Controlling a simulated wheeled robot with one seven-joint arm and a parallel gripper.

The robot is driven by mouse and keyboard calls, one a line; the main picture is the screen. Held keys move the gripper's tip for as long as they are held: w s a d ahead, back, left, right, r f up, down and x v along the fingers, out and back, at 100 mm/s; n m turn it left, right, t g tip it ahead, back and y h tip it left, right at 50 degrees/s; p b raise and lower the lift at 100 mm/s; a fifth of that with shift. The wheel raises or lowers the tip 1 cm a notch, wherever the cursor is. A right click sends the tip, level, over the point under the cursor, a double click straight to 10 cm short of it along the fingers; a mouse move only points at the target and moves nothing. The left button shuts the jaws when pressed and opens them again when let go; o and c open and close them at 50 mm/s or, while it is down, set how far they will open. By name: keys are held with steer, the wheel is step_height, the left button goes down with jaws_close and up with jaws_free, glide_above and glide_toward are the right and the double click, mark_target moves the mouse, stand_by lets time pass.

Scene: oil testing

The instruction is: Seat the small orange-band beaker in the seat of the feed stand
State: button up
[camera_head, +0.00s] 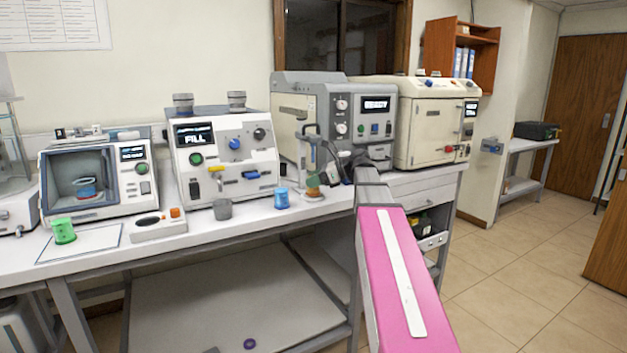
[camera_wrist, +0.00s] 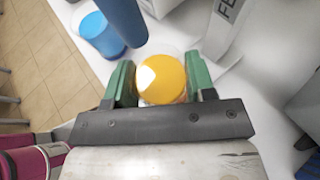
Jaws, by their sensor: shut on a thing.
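My gripper (camera_head: 322,176) is at the bench in front of the grey machine. In the wrist view, its green fingers (camera_wrist: 161,84) are shut on the small orange-band beaker (camera_wrist: 162,80), gripping it from both sides. I look down on its round yellow-orange inside; its band is not clear here. In the head view the beaker (camera_head: 313,181) is a small orange shape beside the fingers, partly covered. The feed stand (camera_wrist: 228,25) shows as a white upright piece lettered "FE", just beyond the fingers. I cannot tell whether the beaker touches the seat.
A blue beaker (camera_head: 281,198) stands left of my gripper, and also shows in the wrist view (camera_wrist: 103,36). A grey cup (camera_head: 222,209) and a green beaker (camera_head: 63,231) stand farther left. Machines line the bench's back. A dark blue rod (camera_wrist: 124,22) is near the fingers.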

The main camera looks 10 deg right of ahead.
steer(key=shift+f, duration=0.25)
steer(key=shift+f, duration=0.3)
steer(key=o, duration=1)
steer(key=shift+o, duration=0.2)
steer(key=v, duration=1.1)
